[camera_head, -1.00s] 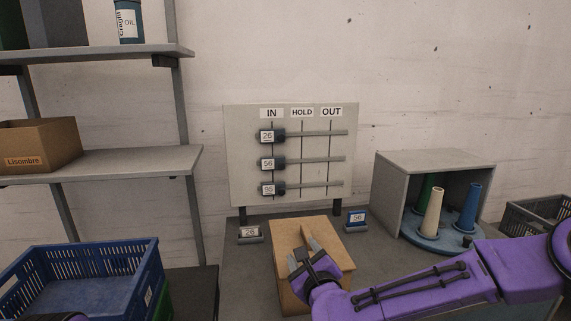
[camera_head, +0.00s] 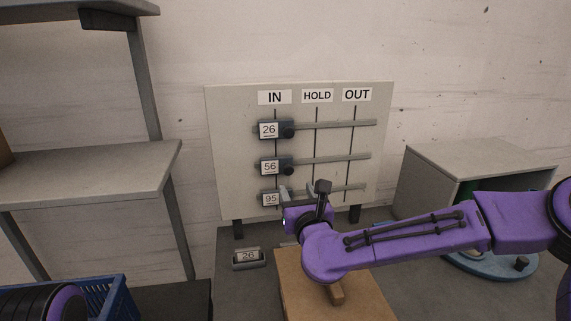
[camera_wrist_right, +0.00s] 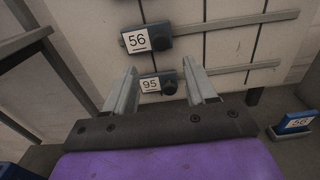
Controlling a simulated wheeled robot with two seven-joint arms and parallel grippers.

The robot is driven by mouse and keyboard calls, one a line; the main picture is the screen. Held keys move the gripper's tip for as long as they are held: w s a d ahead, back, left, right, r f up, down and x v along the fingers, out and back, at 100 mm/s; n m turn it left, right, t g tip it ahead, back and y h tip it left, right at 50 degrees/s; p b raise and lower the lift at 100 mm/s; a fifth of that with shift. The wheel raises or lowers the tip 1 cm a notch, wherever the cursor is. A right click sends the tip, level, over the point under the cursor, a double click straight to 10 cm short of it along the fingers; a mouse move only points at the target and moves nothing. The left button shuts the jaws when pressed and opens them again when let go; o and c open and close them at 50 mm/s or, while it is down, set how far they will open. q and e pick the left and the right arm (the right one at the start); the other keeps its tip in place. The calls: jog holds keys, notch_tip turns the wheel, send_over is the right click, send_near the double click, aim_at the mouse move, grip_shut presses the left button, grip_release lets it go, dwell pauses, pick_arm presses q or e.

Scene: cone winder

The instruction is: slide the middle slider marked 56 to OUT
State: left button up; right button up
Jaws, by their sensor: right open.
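The board (camera_head: 228,150) stands upright with three rails under the labels IN, HOLD and OUT. The middle slider marked 56 (camera_head: 270,167) sits at IN on its rail, and it shows in the right wrist view (camera_wrist_right: 136,41) at the upper left. The slider marked 26 (camera_head: 268,130) is at IN above it, and the slider marked 95 (camera_head: 269,199) is at IN below. My right gripper (camera_head: 298,190) is open in front of the lower rail, below the 56 slider. In the right wrist view its fingers (camera_wrist_right: 164,88) frame the 95 slider, with nothing visibly held.
A wooden block (camera_head: 330,285) stands below my right arm. A tag marked 26 (camera_head: 247,257) lies at the board's foot, and a blue tag marked 56 (camera_wrist_right: 297,122) is right in the wrist view. A grey shelf (camera_head: 90,170) is left, an open grey box (camera_head: 470,160) right.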

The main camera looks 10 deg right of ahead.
aim_at(289, 171)
jog(key=w+p, duration=0.4)
jog(key=w, duration=0.6)
jog(key=shift+d+r, duration=0.1)
jog(key=shift+r, duration=0.05)
grip_shut()
